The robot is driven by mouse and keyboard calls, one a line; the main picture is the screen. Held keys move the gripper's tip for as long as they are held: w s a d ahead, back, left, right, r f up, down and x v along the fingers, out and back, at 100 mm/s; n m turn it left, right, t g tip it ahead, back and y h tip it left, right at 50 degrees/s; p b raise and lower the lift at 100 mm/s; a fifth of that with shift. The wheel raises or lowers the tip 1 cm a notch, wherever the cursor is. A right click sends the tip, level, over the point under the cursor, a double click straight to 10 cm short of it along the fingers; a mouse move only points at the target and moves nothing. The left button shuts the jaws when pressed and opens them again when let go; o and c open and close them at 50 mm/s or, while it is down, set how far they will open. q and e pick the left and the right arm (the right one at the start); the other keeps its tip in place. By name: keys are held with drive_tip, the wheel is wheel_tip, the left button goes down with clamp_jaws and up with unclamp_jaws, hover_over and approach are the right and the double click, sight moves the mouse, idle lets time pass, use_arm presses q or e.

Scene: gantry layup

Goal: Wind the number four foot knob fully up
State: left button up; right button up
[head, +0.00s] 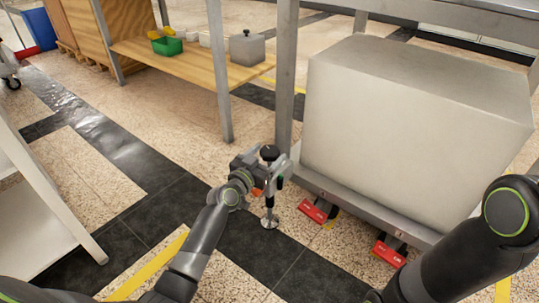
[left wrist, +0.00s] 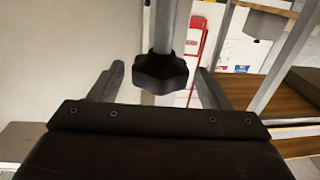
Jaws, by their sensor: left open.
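No number on this knob can be read. My left gripper (head: 266,171) is at this foot, just around or below the knob. In the left wrist view the knob (left wrist: 160,74) sits between the two open fingers, with a gap on each side. The metal rod behind it runs up out of the picture. My right arm shows at the right of the head view, but its gripper is out of the picture.
A large grey block (head: 405,125) rests on the metal frame (head: 350,205). Two red-fronted pieces (head: 317,211) (head: 388,253) sit low along its front edge. A wooden shelf (head: 185,65) with a green bin (head: 167,46) stands behind. A white rack (head: 45,200) is at left; the floor between is clear.

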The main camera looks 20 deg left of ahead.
use_arm(q)
drive_tip(key=shift+x, duration=0.8)
drive_tip(key=c, duration=1)
